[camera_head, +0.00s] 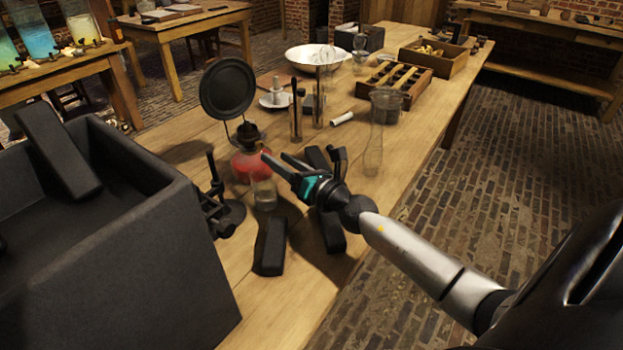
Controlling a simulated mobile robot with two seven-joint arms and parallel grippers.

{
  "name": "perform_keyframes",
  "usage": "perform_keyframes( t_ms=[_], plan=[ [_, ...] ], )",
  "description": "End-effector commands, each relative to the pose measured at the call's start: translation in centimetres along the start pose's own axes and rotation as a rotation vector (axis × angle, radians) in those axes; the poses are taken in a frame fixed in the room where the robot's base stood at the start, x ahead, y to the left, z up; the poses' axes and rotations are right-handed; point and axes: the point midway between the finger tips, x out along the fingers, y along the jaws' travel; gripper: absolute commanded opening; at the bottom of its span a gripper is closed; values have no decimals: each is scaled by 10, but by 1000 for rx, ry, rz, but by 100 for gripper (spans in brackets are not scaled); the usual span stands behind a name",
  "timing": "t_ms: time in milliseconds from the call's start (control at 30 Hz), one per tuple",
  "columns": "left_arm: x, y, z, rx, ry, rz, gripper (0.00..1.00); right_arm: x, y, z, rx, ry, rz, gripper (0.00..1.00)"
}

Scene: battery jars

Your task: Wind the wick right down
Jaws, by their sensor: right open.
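The lamp has a red base (246,166) that stands on the table, with a dark burner (248,133) on top. A round black disc (228,88) stands up behind it, apparently its reflector. I cannot make out the wick or a winding knob at this size. My right gripper (274,157) reaches in from the right, just to the right of the red base. Its jaws are open with nothing seen between them, and I cannot tell whether a finger touches the lamp. A clear glass vessel (263,193) stands in front of the base. My left gripper is not in view.
A large black box (130,270) fills the left front. Dark blocks (270,247) and a black stand (231,215) crowd the near table (290,310). A tall glass chimney (375,135) stands right of my gripper. A white bowl (305,57) and wooden crates (393,82) stand farther back.

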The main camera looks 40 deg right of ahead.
Motion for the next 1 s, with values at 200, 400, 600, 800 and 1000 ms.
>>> perform_keyframes(
  t_ms=[200, 400, 600, 800, 1000],
  plan=[
    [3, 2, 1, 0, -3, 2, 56, -33, -1, -2, -1, 1, -1, 56],
    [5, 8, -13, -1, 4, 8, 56, -61, -1, -2, 0, 2, -1, 56],
    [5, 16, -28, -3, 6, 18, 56, -84, -1, -2, 0, 0, -1, 56],
    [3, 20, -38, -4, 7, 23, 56, -97, 0, -1, 0, -1, 0, 56],
    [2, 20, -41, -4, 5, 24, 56, -100, 0, 0, 0, -1, -1, 56]
  ],
)
